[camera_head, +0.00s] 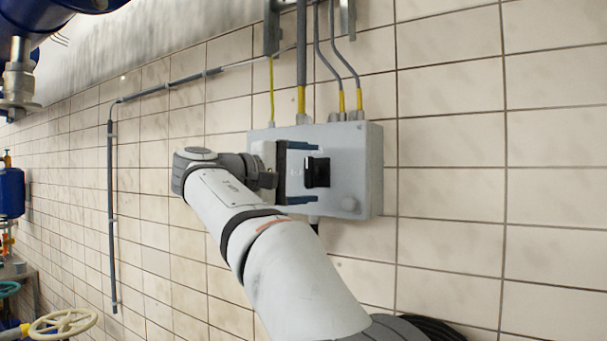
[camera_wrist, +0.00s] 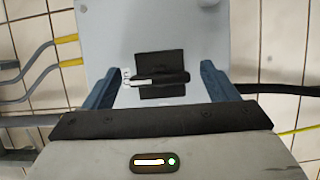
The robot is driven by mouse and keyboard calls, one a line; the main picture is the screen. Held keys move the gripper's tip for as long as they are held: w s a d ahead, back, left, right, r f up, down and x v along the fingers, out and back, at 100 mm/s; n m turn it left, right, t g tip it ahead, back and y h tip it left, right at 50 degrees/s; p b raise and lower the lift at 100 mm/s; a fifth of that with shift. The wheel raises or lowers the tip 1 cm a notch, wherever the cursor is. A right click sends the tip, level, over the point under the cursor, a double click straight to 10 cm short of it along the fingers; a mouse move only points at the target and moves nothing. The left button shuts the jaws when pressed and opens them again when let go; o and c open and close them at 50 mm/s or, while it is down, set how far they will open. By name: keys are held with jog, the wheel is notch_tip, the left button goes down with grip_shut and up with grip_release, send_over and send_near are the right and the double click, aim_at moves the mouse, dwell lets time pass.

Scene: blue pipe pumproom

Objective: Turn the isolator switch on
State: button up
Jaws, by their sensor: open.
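The isolator switch is a black rotary handle (camera_head: 317,172) on the front of a grey wall box (camera_head: 357,160). In the wrist view the black handle (camera_wrist: 160,80) has a white line along its grip and a black square plate behind it. My gripper (camera_head: 303,173) is in front of the box, with blue fingers above and below the handle in the head view. In the wrist view my gripper (camera_wrist: 163,85) has one finger on each side of the handle, with gaps between. It is open and empty.
Grey conduits (camera_head: 301,60) and cables with yellow ends enter the box from above. The tiled wall (camera_head: 453,170) right of the box is clear. Blue pipework (camera_head: 12,190) and a cream handwheel (camera_head: 63,323) are at the far left. A black coiled hose (camera_head: 432,328) is at the bottom.

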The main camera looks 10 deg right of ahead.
jog(key=v, duration=0.7)
jog(key=shift+a+b, duration=0.4)
jog(key=shift+s+f, duration=0.1)
jog(key=shift+s, duration=0.05)
